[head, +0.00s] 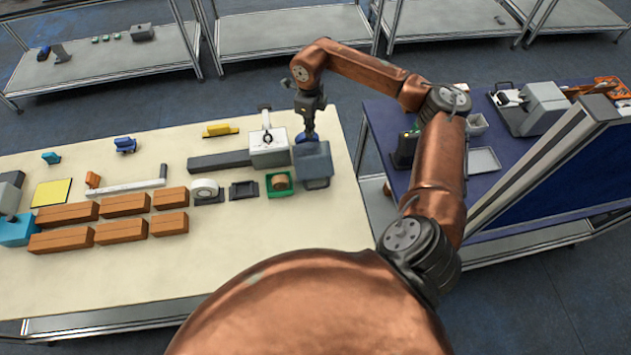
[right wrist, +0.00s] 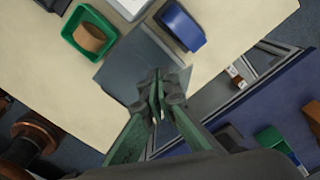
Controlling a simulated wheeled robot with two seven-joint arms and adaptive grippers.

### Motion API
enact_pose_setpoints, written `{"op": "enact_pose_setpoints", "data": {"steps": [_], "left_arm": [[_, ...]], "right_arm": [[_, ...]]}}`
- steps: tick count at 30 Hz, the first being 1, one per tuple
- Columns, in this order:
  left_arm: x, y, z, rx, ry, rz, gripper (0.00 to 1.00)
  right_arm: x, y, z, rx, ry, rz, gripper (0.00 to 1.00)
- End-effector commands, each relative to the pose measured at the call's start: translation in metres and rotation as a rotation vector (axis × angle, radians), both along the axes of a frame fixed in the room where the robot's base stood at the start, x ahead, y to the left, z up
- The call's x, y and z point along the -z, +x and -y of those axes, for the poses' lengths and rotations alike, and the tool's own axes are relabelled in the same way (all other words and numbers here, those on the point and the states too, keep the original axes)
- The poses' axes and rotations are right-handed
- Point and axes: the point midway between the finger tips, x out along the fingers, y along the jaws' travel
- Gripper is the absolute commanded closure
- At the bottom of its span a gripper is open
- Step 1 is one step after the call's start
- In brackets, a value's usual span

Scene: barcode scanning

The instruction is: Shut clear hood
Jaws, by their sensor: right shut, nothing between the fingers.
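A grey-blue, see-through-looking box, which I take for the clear hood (head: 313,165), stands at the right end of the cream table. In the right wrist view its smooth grey panel (right wrist: 122,62) lies under and beyond my fingers. I cannot tell how far its lid is open. My right gripper (head: 309,127) points down at the box's far side, fingers together and empty. In the right wrist view the right gripper (right wrist: 158,97) overlaps the panel's near edge; contact is unclear. My left gripper is not in view.
A blue rounded object (right wrist: 181,26) is beside the panel. A green tray (head: 268,190) with a brown roll is left of the box, and a white device (head: 268,158) is behind. Brown boxes (head: 122,232) fill the left. A blue-topped table (head: 485,190) is across a gap.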

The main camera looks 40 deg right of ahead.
Motion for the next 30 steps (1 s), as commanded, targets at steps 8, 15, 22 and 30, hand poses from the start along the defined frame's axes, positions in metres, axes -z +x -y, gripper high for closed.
{"op": "enact_pose_setpoints", "data": {"steps": [8, 15, 22, 30], "left_arm": [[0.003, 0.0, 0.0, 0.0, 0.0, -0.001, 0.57], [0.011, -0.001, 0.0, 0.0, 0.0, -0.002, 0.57], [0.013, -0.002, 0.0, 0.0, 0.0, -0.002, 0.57], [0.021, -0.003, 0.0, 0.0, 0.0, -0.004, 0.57]], "right_arm": [[-0.001, 0.009, 0.005, 0.0, 0.0, 0.001, 1.0], [0.002, 0.027, 0.014, 0.0, 0.001, 0.002, 1.0], [0.002, 0.035, 0.019, 0.0, 0.0, 0.001, 1.0], [0.009, 0.05, 0.026, 0.0, 0.001, 0.002, 1.0]]}}
